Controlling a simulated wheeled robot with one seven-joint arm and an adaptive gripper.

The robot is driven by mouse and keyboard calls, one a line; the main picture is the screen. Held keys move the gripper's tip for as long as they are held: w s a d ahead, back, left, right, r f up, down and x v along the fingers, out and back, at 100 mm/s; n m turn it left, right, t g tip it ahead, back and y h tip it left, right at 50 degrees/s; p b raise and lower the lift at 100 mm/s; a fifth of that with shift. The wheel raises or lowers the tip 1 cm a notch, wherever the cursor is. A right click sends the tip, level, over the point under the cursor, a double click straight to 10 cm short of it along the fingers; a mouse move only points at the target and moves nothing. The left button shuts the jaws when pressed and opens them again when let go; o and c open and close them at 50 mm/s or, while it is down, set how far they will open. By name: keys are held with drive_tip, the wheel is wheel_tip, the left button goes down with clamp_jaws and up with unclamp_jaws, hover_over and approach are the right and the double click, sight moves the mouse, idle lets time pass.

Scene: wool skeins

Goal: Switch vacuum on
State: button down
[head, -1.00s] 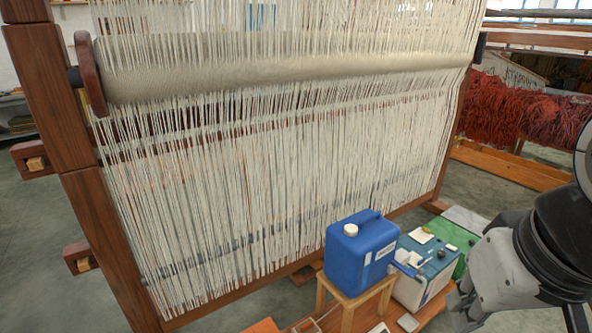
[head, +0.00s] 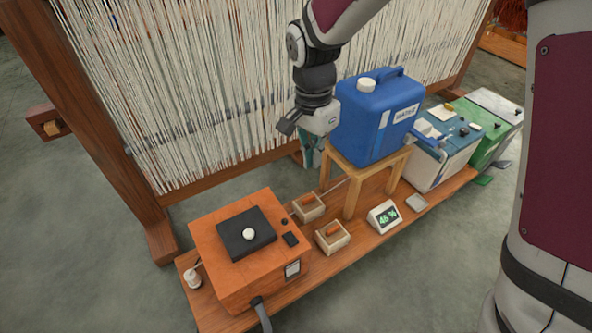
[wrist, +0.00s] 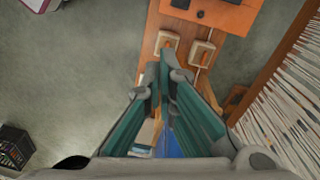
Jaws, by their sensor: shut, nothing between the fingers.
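An orange box (head: 235,250) with a grey hose (head: 261,315) stands at the near left end of a wooden plank. It could be the vacuum, but I can read no such label. Beside it are two pale switch boxes with orange levers, a rear one (head: 308,208) and a front one (head: 332,238). Both also show in the wrist view, one (wrist: 167,42) just beyond my fingertips and one (wrist: 201,52) to its right. I cannot tell their settings. My gripper (head: 310,163) is shut and empty, pointing down left of the blue jug and above the plank.
The blue jug (head: 375,120) stands on a wooden stool (head: 397,165) close to my gripper. A display reading 46 % (head: 384,216) is on the plank (head: 345,258). The loom's threads (head: 200,90) hang behind. White-blue (head: 440,165) and green (head: 490,145) boxes stand right.

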sight(293, 240)
drive_tip(key=a+f+m+b, duration=0.1)
drive_tip(key=f+b, duration=0.2)
drive_tip(key=f, duration=0.7)
drive_tip(key=a+f+b, duration=0.2)
drive_tip(key=f+b, duration=0.2)
drive_tip(key=f, duration=0.7)
drive_tip(key=a+f+m+g+b, duration=0.1)
drive_tip(key=a+f+b, duration=0.1)
drive_tip(key=f, duration=0.8)
drive_tip(key=shift+s+a+f+m+b, duration=0.1)
drive_tip(key=shift+s+f+m+b, duration=0.25)
drive_tip(key=shift+b, duration=0.3)
